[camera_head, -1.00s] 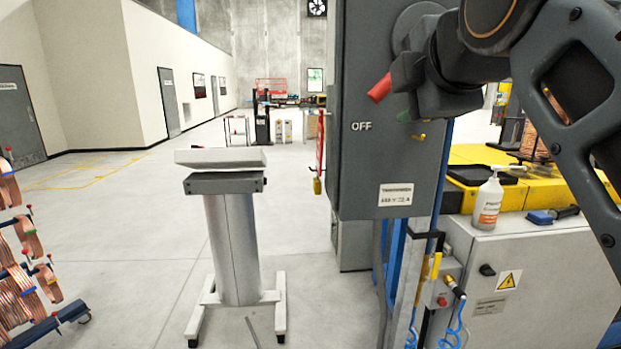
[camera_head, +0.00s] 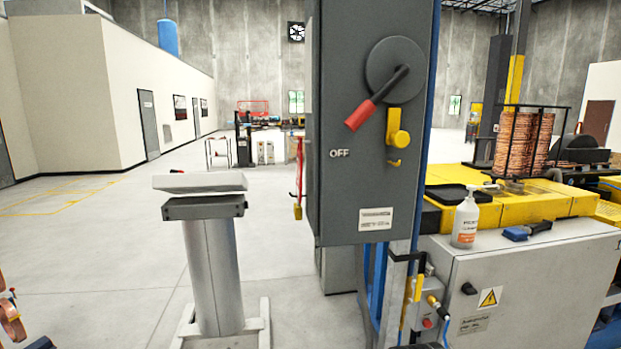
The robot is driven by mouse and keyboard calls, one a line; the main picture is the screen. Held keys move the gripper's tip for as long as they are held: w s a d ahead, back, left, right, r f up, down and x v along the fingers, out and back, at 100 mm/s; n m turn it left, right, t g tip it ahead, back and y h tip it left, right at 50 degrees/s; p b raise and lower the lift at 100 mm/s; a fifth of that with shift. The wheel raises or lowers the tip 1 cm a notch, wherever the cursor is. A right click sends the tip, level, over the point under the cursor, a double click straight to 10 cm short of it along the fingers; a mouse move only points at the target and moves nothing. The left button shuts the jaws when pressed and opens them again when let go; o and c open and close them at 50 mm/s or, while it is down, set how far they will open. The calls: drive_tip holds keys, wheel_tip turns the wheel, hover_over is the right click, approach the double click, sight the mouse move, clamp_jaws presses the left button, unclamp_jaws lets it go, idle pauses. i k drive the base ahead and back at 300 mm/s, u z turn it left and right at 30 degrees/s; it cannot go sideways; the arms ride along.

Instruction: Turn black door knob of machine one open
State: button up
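A small black knob (camera_head: 469,289) sits on the front of the light grey cabinet (camera_head: 540,300) at the lower right, left of a yellow warning sign. Above and to its left, a tall dark grey switch box (camera_head: 340,190) carries a round plate with a black lever ending in a red grip (camera_head: 360,115). The lever points down and left, toward the word OFF. A yellow latch (camera_head: 398,138) sits below the round plate. My gripper is not in view.
A grey pedestal with a tilted top (camera_head: 210,270) stands left of the switch box. Yellow and blue fittings (camera_head: 415,290) are mounted between the box and the cabinet. The left floor is largely clear.

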sight(467, 289)
drive_tip(key=z, duration=1.6)
drive_tip(key=k, duration=1.2)
drive_tip(key=u, duration=0.8)
drive_tip(key=i, duration=1.5)
drive_tip(key=z, duration=0.4)
